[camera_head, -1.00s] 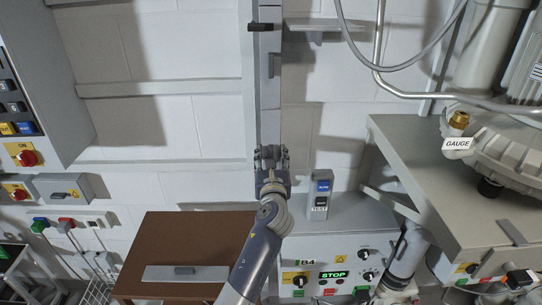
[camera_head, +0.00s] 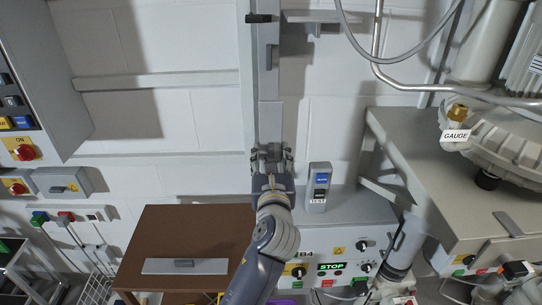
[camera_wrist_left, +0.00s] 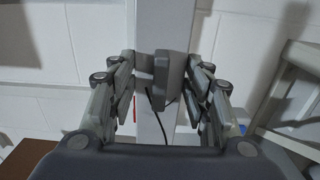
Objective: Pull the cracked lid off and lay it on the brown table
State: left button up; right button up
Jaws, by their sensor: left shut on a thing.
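My left gripper (camera_head: 271,153) is shut at the grey vertical duct (camera_head: 269,85), level with a pale grey lid panel (camera_head: 269,118). In the left wrist view its fingers (camera_wrist_left: 165,90) close around a darker grey handle (camera_wrist_left: 168,72) on a grey face. Thin dark wires (camera_wrist_left: 155,108) show below the handle. The brown table (camera_head: 180,225) stands lower left, and a grey plate with a handle (camera_head: 160,266) lies near its front edge. My right gripper is out of view.
A small grey box with a blue display (camera_head: 319,187) stands on the bench just right of my left gripper. A control panel with a STOP sign (camera_head: 331,267) is below it. A grey bench with machinery (camera_head: 440,180) fills the right. Most of the table's back half is bare.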

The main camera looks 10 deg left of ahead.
aim_at(271, 158)
pick_arm(q)
jog(key=shift+s, duration=0.15)
jog(key=shift+p+v, duration=0.6)
jog(key=shift+v, duration=0.85)
jog(key=shift+p+v, duration=0.35)
jog(key=shift+v, duration=1.05)
